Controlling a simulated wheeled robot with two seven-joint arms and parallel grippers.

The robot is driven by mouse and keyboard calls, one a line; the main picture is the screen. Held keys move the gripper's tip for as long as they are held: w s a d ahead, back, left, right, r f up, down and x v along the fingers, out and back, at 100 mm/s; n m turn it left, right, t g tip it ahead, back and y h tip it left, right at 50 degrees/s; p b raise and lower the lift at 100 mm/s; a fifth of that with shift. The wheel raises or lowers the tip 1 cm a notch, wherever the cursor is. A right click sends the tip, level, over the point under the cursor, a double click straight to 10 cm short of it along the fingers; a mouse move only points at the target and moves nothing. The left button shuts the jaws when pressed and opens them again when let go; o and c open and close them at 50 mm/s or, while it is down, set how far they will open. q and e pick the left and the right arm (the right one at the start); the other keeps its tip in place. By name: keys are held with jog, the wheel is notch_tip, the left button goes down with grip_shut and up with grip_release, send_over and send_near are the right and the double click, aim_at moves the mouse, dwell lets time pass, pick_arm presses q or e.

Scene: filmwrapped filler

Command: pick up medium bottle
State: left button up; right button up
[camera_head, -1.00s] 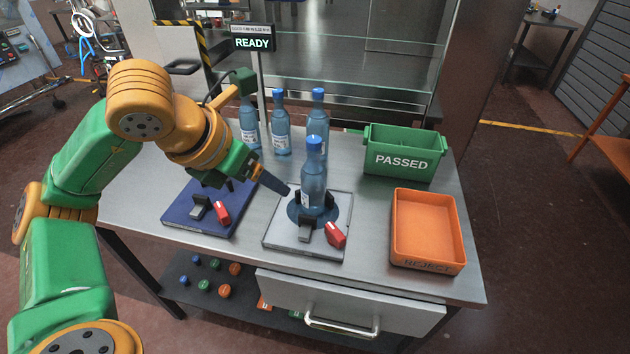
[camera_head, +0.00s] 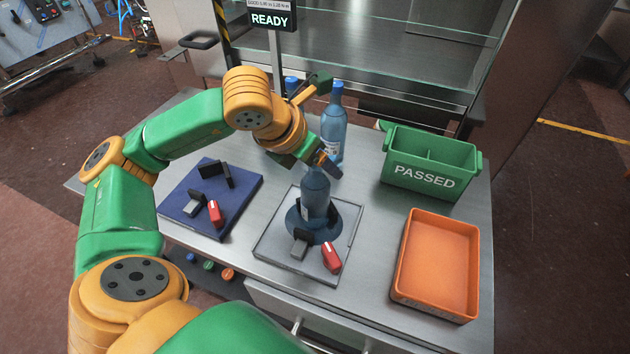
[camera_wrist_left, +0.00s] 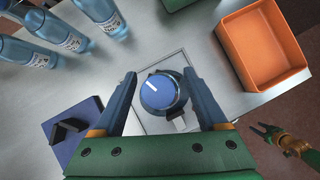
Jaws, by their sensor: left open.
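A blue bottle (camera_head: 316,197) stands upright in the dark round holder of the grey fixture plate (camera_head: 345,252). Its top is hidden behind my left gripper in the head view. My left gripper (camera_head: 322,164) is at the bottle's top. In the left wrist view the blue cap (camera_wrist_left: 160,92) shows between the two spread fingers of my left gripper (camera_wrist_left: 160,78), with gaps on both sides. Another blue bottle (camera_head: 334,125) stands behind, and several bottles (camera_wrist_left: 105,15) line up at upper left in the wrist view. My right gripper (camera_wrist_left: 272,134) is small at the wrist view's right edge.
A green PASSED bin (camera_head: 430,178) and an orange tray (camera_head: 403,290) stand on the right. A blue plate (camera_head: 180,205) with dark blocks and a red switch (camera_head: 214,212) lies on the left. Another red switch (camera_head: 331,257) is on the grey plate. A READY sign (camera_head: 271,19) stands behind.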

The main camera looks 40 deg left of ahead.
pick_arm(q)
jog(key=shift+w+f, duration=0.5)
jog(key=shift+w, duration=0.15)
jog(key=shift+s+r, duration=0.1)
jog(key=shift+s, duration=0.1)
jog(key=c, duration=1.1)
grip_shut()
jog(key=shift+w, duration=0.1)
